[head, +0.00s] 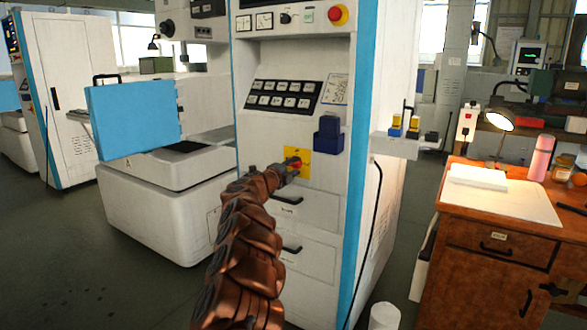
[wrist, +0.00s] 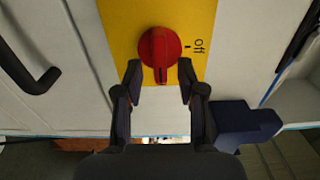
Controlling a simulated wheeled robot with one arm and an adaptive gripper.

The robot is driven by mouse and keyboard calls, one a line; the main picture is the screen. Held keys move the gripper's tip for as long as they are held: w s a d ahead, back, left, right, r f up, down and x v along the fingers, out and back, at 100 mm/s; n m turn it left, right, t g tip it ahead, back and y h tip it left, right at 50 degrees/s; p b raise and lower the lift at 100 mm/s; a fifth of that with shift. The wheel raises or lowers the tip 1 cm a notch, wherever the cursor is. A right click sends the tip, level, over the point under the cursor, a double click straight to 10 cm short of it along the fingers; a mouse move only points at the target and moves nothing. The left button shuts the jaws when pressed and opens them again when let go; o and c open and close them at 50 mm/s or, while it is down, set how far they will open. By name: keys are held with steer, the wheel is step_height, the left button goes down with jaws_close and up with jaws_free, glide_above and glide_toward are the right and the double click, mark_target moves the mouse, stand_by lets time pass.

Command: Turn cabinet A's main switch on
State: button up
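The main switch is a red rotary knob (wrist: 160,50) on a yellow plate (wrist: 115,30) on the white cabinet's front. In the head view the yellow plate (head: 303,152) sits below the black button panel, and the knob (head: 294,161) is partly hidden by my gripper. My gripper (wrist: 160,78) is at the knob, with one finger on each side of its lower part in the wrist view. The fingers are apart; I cannot tell whether they touch the knob. A dark mark on the knob points down in the wrist view, and the word "off" is to its right.
A dark blue box (head: 327,135) sticks out from the cabinet just right of the plate. A drawer handle (head: 287,199) is below it. An emergency stop button (head: 338,14) is higher up. A wooden desk (head: 490,265) stands to the right, with floor between.

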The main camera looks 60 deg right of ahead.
steer(key=shift+a, duration=0.1)
steer(key=a, duration=1.2)
steer(key=shift+s, duration=0.25)
steer(key=shift+d, duration=0.1)
stand_by(0.4)
